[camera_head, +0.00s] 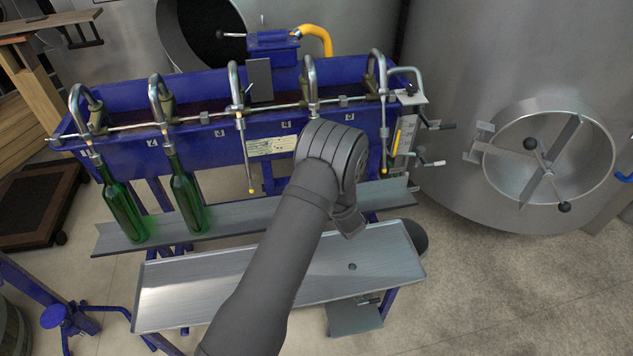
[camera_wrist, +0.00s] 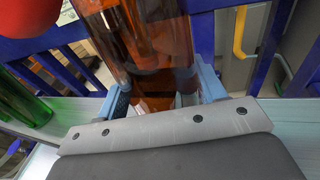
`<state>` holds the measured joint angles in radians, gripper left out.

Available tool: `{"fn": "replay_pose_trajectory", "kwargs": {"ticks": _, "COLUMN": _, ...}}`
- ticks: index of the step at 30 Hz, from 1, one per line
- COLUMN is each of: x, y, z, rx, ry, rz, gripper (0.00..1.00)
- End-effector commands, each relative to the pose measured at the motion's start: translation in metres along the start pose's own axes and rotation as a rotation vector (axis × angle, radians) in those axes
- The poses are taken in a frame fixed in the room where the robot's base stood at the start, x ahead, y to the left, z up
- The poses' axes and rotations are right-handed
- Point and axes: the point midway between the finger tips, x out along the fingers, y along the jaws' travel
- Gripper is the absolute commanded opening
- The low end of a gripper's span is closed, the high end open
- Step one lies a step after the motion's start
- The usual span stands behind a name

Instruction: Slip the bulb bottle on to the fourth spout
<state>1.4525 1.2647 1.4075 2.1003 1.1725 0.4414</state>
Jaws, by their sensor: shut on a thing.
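The bulb bottle (camera_wrist: 150,40), of clear amber-brown glass, is between the fingers of my gripper (camera_wrist: 164,92) in the wrist view. The gripper is shut on its body; the bottle's top runs out of the picture. In the head view my arm hides both the bottle and the fingers. The fourth spout (camera_head: 311,78), counted from the left, is a curved metal tube on the blue filler. Its lower end is hidden behind my wrist, so I cannot tell how the bottle's mouth stands to it.
Green bottles (camera_head: 123,212) (camera_head: 187,196) stand tilted under the first and second spouts, on the metal ledge (camera_head: 250,210). The third spout (camera_head: 243,130) and fifth spout (camera_head: 383,120) hang free. A metal shelf (camera_head: 200,290) lies in front. A red round thing (camera_wrist: 25,15) is near in the wrist view.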

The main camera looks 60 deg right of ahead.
Motion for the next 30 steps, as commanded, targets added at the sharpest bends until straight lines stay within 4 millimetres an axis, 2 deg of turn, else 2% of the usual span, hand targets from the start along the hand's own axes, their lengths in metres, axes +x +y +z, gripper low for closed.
{"fn": "replay_pose_trajectory", "kwargs": {"ticks": 25, "x": 0.0, "y": -0.001, "z": -0.012, "rx": -0.001, "ry": -0.002, "rz": 0.0, "gripper": 0.26}}
{"fn": "replay_pose_trajectory", "kwargs": {"ticks": 26, "x": 0.0, "y": -0.001, "z": -0.011, "rx": -0.001, "ry": -0.002, "rz": 0.0, "gripper": 0.69}}
{"fn": "replay_pose_trajectory", "kwargs": {"ticks": 29, "x": 0.0, "y": 0.0, "z": -0.011, "rx": -0.001, "ry": -0.001, "rz": 0.0, "gripper": 0.89}}
{"fn": "replay_pose_trajectory", "kwargs": {"ticks": 30, "x": 0.0, "y": 0.0, "z": -0.012, "rx": -0.001, "ry": -0.001, "rz": 0.0, "gripper": 0.89}}
